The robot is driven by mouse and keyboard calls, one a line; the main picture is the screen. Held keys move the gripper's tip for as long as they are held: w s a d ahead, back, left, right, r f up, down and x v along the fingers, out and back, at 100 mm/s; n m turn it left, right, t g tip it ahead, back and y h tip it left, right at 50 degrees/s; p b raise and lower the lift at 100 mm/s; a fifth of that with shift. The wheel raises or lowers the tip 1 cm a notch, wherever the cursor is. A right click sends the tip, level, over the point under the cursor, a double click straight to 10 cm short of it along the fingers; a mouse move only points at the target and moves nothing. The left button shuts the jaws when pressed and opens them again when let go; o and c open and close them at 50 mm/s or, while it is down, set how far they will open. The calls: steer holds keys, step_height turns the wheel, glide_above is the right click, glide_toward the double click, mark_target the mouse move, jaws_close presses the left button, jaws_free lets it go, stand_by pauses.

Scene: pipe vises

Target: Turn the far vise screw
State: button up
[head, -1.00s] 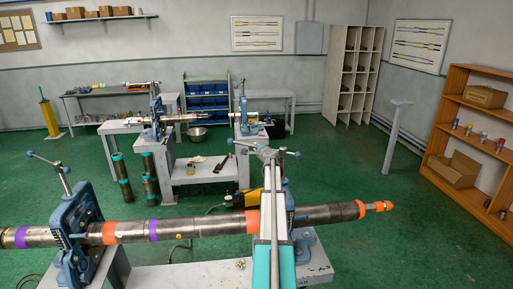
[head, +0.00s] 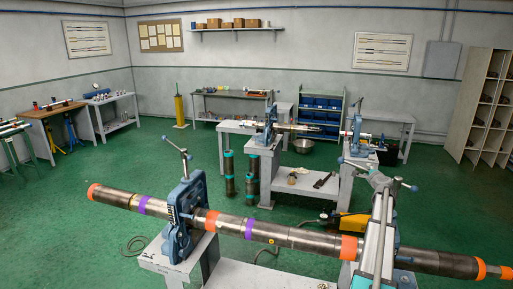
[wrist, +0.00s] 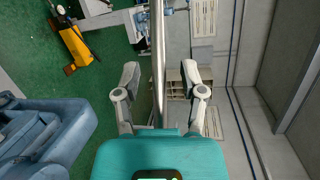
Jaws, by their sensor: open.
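In the head view a blue vise with a screw and crossbar (head: 178,150) grips the long pipe at left. A second near vise at right is largely hidden behind my pale arm; blue knobs (head: 413,187) of its handle show around my gripper (head: 378,182). Two smaller blue vises stand on the back bench, left (head: 269,118) and right (head: 357,130). In the wrist view my gripper (wrist: 160,74) is open, fingers apart. A pale rod (wrist: 157,50) runs between the fingers; I cannot tell whether they touch it. A blue vise part (wrist: 45,135) fills the lower left.
The long pipe (head: 295,238) with orange and purple bands spans the near stands. A yellow tool (head: 353,225) lies on the floor behind it. Open green floor (head: 100,160) lies at left. A pale shelf (head: 487,105) stands at far right.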

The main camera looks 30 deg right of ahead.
steer(key=w+a+f+n+y+b, duration=0.1)
steer(key=w+a+f+n+y, duration=0.15)
steer(key=a, duration=0.55)
steer(key=w+a+f+n+y, duration=0.1)
steer(key=w+a+n+y, duration=0.2)
steer(key=a, duration=0.5)
steer(key=w+a+f+n+y+b, duration=0.1)
steer(key=w+a+f+n, duration=0.1)
steer(key=w+a, duration=0.4)
steer(key=s+a+f+n+g+y+b, duration=0.15)
steer(key=a+f+n, duration=0.25)
steer(key=a, duration=0.9)
steer(key=w+a+f+n+g+y+b, duration=0.1)
steer(key=a+f+n+g+y, duration=0.25)
steer(key=a, duration=0.95)
steer(key=s+a+f+n+g+b, duration=0.1)
steer(key=s+a+f+n+g, duration=0.2)
steer(key=a, duration=0.6)
steer(key=s+a+f+n+g+b, duration=0.1)
steer(key=s+a+f+n, duration=0.1)
steer(key=s+a+f, duration=0.5)
steer(key=s+a+f+n+g+h+b, duration=0.1)
steer(key=s+a+n+g, duration=0.4)
steer(key=s+a, duration=0.8)
steer(key=shift+s+a+f+n+h+b, duration=0.35)
steer(key=shift+a+n+h+b, duration=0.25)
steer(key=shift+a+h, duration=0.3)
